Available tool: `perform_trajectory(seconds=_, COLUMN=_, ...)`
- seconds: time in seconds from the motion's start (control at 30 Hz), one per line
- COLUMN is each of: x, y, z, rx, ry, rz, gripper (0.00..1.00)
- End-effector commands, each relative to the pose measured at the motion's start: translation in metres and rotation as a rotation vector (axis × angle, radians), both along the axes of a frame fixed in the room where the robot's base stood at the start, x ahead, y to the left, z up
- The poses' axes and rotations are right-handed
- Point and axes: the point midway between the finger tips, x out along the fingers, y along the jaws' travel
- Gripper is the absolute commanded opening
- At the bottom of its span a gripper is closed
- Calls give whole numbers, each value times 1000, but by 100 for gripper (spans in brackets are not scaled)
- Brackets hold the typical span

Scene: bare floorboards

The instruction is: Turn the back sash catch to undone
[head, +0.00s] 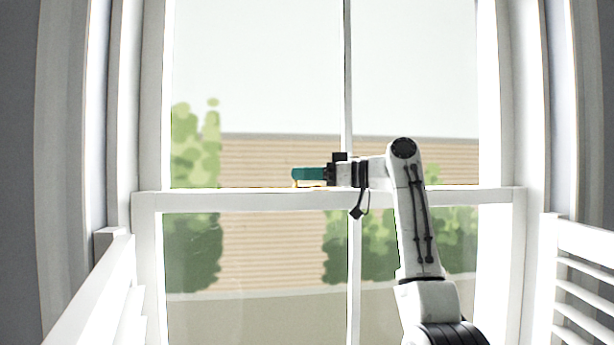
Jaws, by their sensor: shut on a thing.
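A tall white sash window fills the view, with its meeting rail (250,199) running across the middle. The sash catch (312,185) is a small brass-coloured strip on top of this rail, left of the central glazing bar. My gripper (297,174) has teal fingers and reaches in from the right, pointing left, just above the rail. The fingers are shut on the catch and hide most of it. How far the catch is turned cannot be told from this view.
White slatted shutters stand low on the left (98,290) and right (585,270), close to the window frame. My arm rises at the right in front of the lower panes. The rail is clear left of my gripper. A wall and bushes lie beyond the glass.

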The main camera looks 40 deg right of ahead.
Motion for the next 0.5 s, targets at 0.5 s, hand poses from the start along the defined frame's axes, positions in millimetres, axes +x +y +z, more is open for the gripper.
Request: perform_trajectory(seconds=0.5, x=14, y=1, z=-1, rx=-2, ry=-3, rz=-341, gripper=0)
